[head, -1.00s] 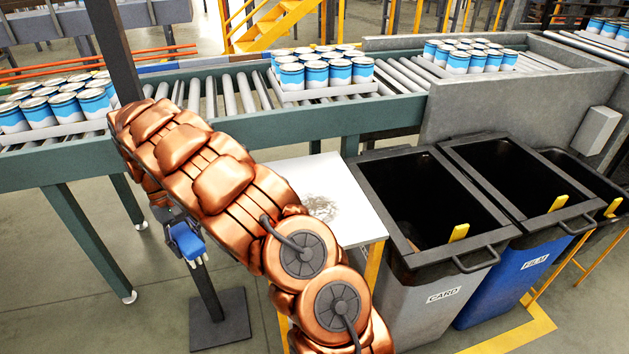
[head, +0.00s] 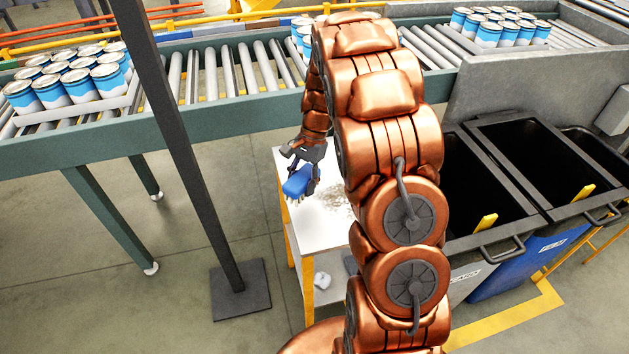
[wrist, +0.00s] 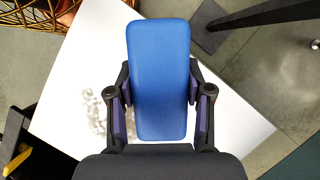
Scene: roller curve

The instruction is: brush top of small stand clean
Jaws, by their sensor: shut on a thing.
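The small stand (head: 297,208) has a white top and yellow legs, and it is partly hidden behind my arm in the head view. A grey-brown patch of dirt (head: 338,201) lies on the top, and the patch also shows left of the brush in the wrist view (wrist: 97,112). My gripper (head: 304,180) is shut on a blue brush (head: 297,186) with pale bristles pointing down. The brush is over the left part of the stand top; I cannot tell whether the bristles touch it. In the wrist view the brush's blue back (wrist: 159,75) is held between both fingers.
A dark post (head: 190,150) on a square base stands left of the stand. A roller conveyor (head: 235,85) with trays of blue-white cans runs behind. Open bins (head: 478,185) stand to the right.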

